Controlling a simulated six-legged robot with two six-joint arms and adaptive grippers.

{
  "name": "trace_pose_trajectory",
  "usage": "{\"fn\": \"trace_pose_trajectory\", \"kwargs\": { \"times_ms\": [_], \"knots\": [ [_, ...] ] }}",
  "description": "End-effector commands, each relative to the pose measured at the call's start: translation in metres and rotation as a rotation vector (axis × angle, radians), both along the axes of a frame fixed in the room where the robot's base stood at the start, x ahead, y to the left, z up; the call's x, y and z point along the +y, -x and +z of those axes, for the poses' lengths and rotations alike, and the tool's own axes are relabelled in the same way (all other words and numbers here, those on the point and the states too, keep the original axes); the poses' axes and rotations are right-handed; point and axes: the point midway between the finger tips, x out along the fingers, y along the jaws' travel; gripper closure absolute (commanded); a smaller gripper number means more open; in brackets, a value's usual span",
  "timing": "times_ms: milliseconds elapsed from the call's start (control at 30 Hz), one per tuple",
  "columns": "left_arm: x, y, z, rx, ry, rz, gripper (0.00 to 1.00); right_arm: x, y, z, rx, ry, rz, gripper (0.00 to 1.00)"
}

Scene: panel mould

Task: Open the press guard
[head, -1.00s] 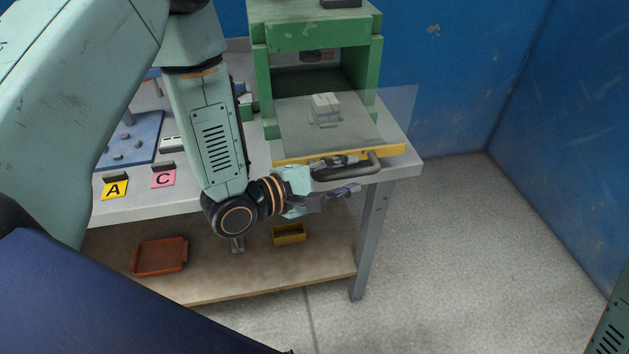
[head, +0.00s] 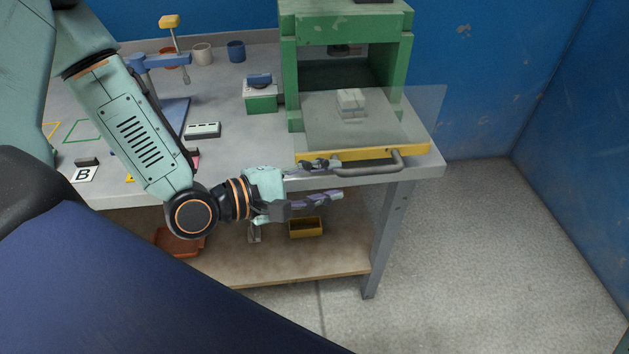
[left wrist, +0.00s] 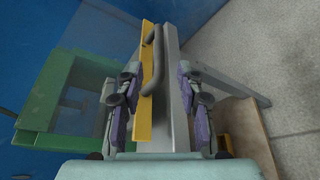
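The press guard (head: 410,115) is a clear panel with a yellow bar (head: 415,151) along its lower edge. It stands in front of the green press (head: 290,65), and the bar is near the table's front edge. A grey curved handle (head: 398,163) sticks out from the bar. My left gripper (head: 337,179) is open and empty, at the handle's left end. I cannot tell whether a finger touches the bar. My right gripper is out of view.
A pale block (head: 351,102) sits behind the clear panel. The table's front edge (head: 425,172) runs close to my left gripper. On the shelf below are a yellow bin (head: 307,228) and a red tray (head: 180,243). Open floor lies to the right.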

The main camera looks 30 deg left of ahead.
Motion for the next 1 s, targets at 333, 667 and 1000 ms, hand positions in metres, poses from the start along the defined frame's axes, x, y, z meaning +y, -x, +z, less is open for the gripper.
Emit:
{"fn": "trace_pose_trajectory", "kwargs": {
  "times_ms": [333, 667, 1000],
  "knots": [
    [0.01, 0.012, 0.004, 0.0, 0.003, 0.004, 0.63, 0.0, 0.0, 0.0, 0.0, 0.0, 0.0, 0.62],
    [0.011, 0.016, 0.005, -0.003, 0.001, -0.003, 0.63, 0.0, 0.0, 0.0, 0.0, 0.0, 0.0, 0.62],
    [0.011, 0.016, 0.005, -0.002, 0.001, -0.002, 0.63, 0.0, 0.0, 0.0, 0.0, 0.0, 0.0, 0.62]
  ]
}}
